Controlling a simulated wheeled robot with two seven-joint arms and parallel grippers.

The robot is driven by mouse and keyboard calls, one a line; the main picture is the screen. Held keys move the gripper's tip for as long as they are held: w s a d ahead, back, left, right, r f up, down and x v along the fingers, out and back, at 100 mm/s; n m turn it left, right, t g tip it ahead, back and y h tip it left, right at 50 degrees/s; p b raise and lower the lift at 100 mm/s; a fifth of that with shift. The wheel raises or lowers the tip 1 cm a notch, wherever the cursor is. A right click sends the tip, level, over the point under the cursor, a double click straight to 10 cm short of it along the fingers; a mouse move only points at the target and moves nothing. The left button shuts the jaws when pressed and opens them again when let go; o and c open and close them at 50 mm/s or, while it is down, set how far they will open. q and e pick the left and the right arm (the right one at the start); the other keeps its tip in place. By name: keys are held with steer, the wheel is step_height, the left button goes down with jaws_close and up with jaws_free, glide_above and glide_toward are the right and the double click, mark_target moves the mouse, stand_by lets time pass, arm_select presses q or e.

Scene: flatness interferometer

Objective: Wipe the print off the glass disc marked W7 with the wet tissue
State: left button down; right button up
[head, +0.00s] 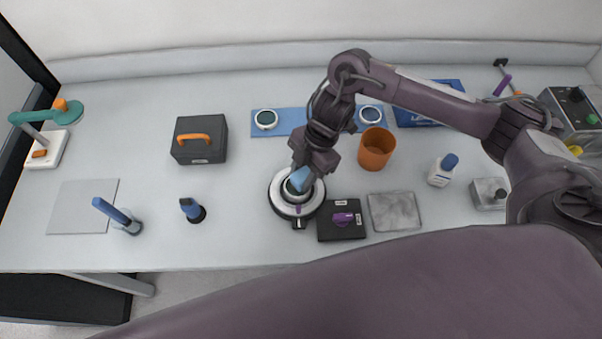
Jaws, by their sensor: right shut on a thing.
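My right gripper (304,168) reaches down over a round white-ringed stand (278,205) at the middle front. It is shut on a light blue piece (301,179) that looks like the folded tissue. The blue piece is low over the middle of the stand; I cannot tell whether it touches. The gripper and the blue piece hide much of the stand's centre. Two round discs in dark rims, one at left (265,119) and one at right (370,115), lie on a blue mat (292,121) behind. No W7 mark or print is readable. My left gripper is out of view.
An orange cup (376,148) stands close right of my right arm. A black box with a purple knob (341,220) and a grey plate (394,211) lie right of the stand. A dark case (199,140) and blue-handled tools (193,210) are left.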

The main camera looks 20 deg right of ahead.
mark_target(287, 192)
steer(key=shift+s+a+p, duration=0.25)
steer(key=shift+s+a, duration=0.05)
steer(key=shift+a, duration=0.4)
steer(key=shift+s+a+p, duration=0.25)
steer(key=shift+a, duration=0.45)
steer(key=shift+w+d, duration=0.3)
steer(key=shift+d, duration=0.45)
steer(key=shift+w+d, duration=0.25)
steer(key=shift+d, duration=0.45)
steer(key=shift+s+a+p, duration=0.2)
steer(key=shift+a+p, duration=0.05)
steer(key=shift+a, duration=0.25)
steer(key=shift+s+a+p, duration=0.15)
steer(key=shift+a+p, duration=0.05)
steer(key=shift+a, duration=0.25)
steer(key=shift+a, duration=0.1)
steer(key=shift+s+a, duration=0.2)
steer(key=shift+a, duration=0.15)
steer(key=shift+w+d, duration=0.3)
steer(key=shift+d, duration=0.4)
steer(key=shift+w+d, duration=0.25)
steer(key=shift+d, duration=0.45)
steer(key=shift+a+p, duration=0.1)
steer(key=shift+p, duration=0.2)
steer(key=shift+s+a+p, duration=0.25)
steer(key=shift+a+p, duration=0.05)
steer(key=shift+a, duration=0.4)
steer(key=shift+s+a+p, duration=0.25)
steer(key=shift+a, duration=0.45)
